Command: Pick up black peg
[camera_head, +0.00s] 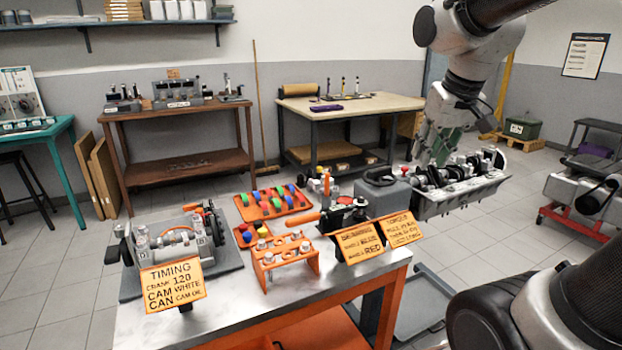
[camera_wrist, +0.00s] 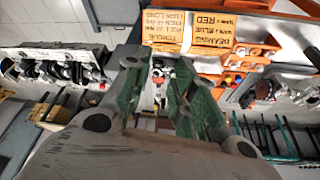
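My gripper (camera_head: 437,155) hangs at the upper right, in front of the back bench, with its green fingers pointing down. In the wrist view the two green fingers (camera_wrist: 158,78) stand apart, with nothing seen held between them. I cannot clearly make out which thing is the black peg. Several thin upright dark pieces stand on the cream-topped back bench (camera_head: 390,103); one dark upright piece (camera_head: 343,85) is near its middle. They are too small to tell apart well. My gripper is to the right of them and touches none of them.
A metal-topped bench (camera_head: 140,325) in front holds an orange tray (camera_head: 240,209), an orange stand (camera_head: 311,261) and lettered cards (camera_head: 173,285). A grey engine block (camera_head: 432,203) is below my gripper. A brown bench (camera_head: 180,170) stands back left.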

